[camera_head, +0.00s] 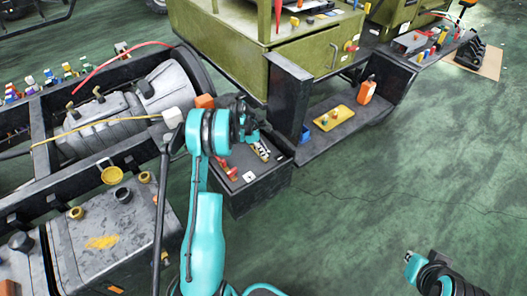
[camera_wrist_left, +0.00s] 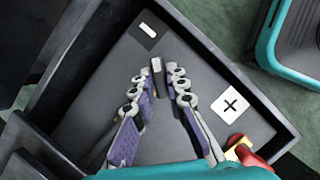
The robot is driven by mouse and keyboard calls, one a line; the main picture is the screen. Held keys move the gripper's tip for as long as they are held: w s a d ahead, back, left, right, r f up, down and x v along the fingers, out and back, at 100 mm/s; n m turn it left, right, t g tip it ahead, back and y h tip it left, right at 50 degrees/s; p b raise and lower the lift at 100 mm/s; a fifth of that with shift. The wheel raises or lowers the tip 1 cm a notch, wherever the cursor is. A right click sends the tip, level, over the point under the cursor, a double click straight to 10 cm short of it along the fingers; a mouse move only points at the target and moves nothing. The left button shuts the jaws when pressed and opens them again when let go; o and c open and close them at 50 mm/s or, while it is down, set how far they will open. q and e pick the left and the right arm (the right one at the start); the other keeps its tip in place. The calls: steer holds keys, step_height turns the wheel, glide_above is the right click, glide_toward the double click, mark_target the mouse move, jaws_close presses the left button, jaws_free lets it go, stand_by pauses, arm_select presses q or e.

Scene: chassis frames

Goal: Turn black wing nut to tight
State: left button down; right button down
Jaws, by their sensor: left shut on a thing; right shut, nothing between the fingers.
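A small dark upright piece, which looks like the black wing nut (camera_wrist_left: 157,65), stands between the tips of my left gripper (camera_wrist_left: 158,80) in the left wrist view. The purple-padded fingers close in on it from both sides, and its lower part is hidden. In the head view my left gripper (camera_head: 262,150) is over the dark battery box (camera_head: 262,192), and the wing nut is too small to make out. My right gripper (camera_head: 412,262) is at the lower right over the floor, away from the box, shut and empty.
A red and yellow part (camera_wrist_left: 243,150) sits near the plus. A dark shelf with a yellow tray (camera_head: 334,117) is to the right. Green floor lies open at right.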

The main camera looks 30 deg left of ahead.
arm_select(q)
steer(key=m, duration=0.2)
steer(key=m+g, duration=0.1)
steer(key=m, duration=0.1)
steer(key=m+g, duration=0.1)
steer(key=m, duration=0.1)
steer(key=shift+w+h, duration=0.25)
steer(key=shift+h, duration=0.15)
steer(key=m+g, duration=0.1)
steer(key=m, duration=0.2)
steer(key=m+g, duration=0.1)
steer(key=m, duration=0.2)
steer(key=shift+w+m+g+y, duration=0.1)
steer(key=shift+m+g+y, duration=0.3)
steer(key=m+g+y, duration=0.1)
steer(key=m, duration=0.3)
steer(key=shift+w+d, duration=0.1)
steer(key=shift+d, duration=0.05)
steer(key=m+y, duration=0.1)
steer(key=m, duration=0.3)
steer(key=shift+m+g+y, duration=0.3)
steer(key=shift+y, duration=0.1)
steer(key=c, duration=1.5)
jaws_free()
steer(key=shift+c, duration=0.2)
